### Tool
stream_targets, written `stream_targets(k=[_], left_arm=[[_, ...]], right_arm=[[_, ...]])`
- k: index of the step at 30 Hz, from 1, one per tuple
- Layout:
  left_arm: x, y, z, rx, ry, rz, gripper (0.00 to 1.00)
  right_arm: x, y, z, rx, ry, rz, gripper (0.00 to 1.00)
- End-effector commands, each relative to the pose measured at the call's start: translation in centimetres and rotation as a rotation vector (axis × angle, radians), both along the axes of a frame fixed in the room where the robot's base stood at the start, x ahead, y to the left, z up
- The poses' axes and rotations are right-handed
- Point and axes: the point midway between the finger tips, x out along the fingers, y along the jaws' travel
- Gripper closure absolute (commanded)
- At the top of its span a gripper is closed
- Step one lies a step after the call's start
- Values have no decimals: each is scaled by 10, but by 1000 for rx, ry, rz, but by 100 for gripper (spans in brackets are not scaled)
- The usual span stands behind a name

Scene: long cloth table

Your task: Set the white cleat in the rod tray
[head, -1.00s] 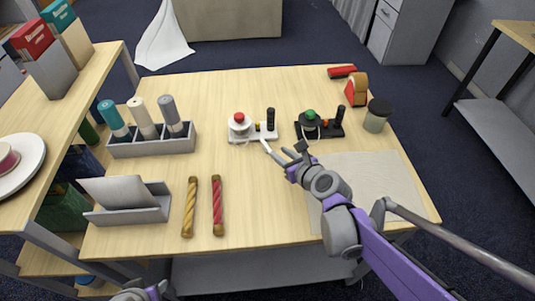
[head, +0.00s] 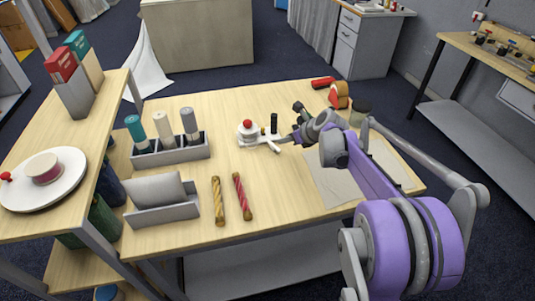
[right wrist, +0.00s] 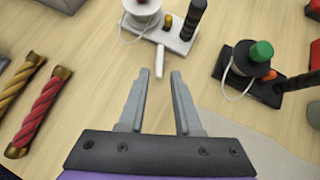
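The white cleat (head: 250,133) stands on the table right of the tray of rolls, with a red-topped white spool, a black post and a white handle toward my right gripper. It also shows at the top of the right wrist view (right wrist: 170,32). My right gripper (right wrist: 160,74) is open; the end of the white handle lies at or just beyond its fingertips, not visibly gripped. In the head view the right gripper (head: 287,138) is right of the cleat. I take the grey tray (head: 170,155) with upright teal, cream and grey rolls as the rod tray. My left gripper is out of view.
Yellow (head: 218,200) and red (head: 242,196) twisted rods lie in front. A grey holder (head: 165,212) stands at front left. Bare table lies between.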

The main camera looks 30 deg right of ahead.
Motion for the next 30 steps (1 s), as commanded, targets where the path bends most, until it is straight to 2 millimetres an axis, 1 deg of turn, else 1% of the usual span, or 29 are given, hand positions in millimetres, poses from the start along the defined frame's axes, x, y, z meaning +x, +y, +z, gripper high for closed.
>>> stream_targets(k=[1, 5, 12, 20, 27, 30], left_arm=[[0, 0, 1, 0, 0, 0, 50], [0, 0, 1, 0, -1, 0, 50], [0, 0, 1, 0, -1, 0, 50], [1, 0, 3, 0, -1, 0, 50], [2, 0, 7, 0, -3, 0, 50], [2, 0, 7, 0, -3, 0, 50]], right_arm=[[1, -4, 1, 0, 7, -1, 68], [6, -8, -3, 0, 16, 0, 68], [32, -3, -29, 0, 15, 0, 68], [47, 1, -45, 0, 16, 1, 68], [73, 7, -68, 0, 15, 1, 68], [77, 7, -74, 0, 15, -1, 68]])
